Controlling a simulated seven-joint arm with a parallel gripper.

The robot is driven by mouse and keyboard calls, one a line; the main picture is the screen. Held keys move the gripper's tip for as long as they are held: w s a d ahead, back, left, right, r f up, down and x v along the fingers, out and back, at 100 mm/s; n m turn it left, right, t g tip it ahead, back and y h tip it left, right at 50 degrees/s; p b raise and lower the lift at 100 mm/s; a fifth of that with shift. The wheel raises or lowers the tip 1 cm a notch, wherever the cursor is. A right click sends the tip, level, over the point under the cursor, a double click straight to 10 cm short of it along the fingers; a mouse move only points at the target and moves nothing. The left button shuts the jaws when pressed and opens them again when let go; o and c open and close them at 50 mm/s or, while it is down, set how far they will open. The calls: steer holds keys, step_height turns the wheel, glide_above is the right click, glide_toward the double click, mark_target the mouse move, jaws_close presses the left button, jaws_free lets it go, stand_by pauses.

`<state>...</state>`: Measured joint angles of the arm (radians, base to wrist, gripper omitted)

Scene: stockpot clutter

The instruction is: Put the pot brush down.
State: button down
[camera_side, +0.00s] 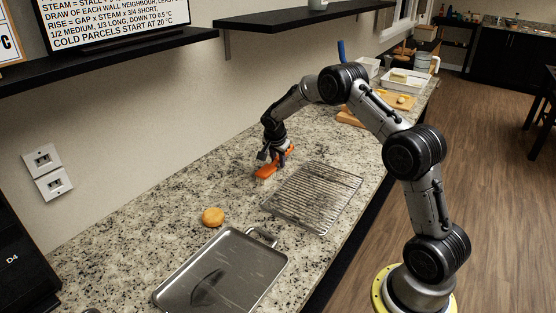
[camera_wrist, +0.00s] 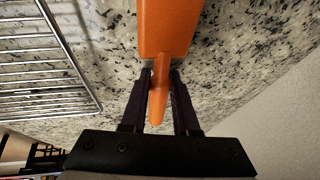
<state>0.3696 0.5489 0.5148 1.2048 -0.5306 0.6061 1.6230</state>
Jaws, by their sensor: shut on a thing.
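The orange pot brush (camera_side: 267,171) is at my gripper (camera_side: 275,153), over the granite counter near the wall. In the wrist view the brush (camera_wrist: 167,28) has a wide flat body and a narrow handle. My gripper (camera_wrist: 160,80) is shut on that handle, with a dark finger on each side. The brush's far end runs out of the top of the wrist view. The brush is low, close to the counter; I cannot tell whether it touches it. Its underside is hidden.
A wire cooling rack (camera_side: 314,196) lies right of the brush; its edge also shows in the wrist view (camera_wrist: 45,65). A metal tray (camera_side: 222,275) and a round yellow item (camera_side: 213,217) are nearer the camera. Bare counter (camera_side: 190,190) lies left of the brush.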

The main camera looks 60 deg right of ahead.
steer(key=c, duration=0.7)
jaws_free()
steer(key=shift+o, duration=0.2)
steer(key=s+a+r+n, duration=0.2)
steer(key=s+a+r, duration=0.15)
steer(key=r, duration=0.35)
steer(key=s+a+r+n+t+y, duration=0.1)
steer(key=s+a+r, duration=0.2)
steer(key=a+r, duration=0.3)
steer(key=s+a+r+n, duration=0.2)
steer(key=s+a+r, duration=0.2)
steer(key=r, duration=0.3)
steer(key=s+a+n+y, duration=0.1)
steer(key=s+a+n, duration=0.3)
steer(key=s, duration=0.4)
steer(key=s+a+r+n+t+y, duration=0.1)
steer(key=s+a+n, duration=0.3)
steer(key=s, duration=0.4)
steer(key=s+a+n+t+y, duration=0.1)
steer(key=s+a+n, duration=0.4)
steer(key=s, duration=0.4)
steer(key=shift+a+r, duration=0.15)
steer(key=shift+a, duration=0.1)
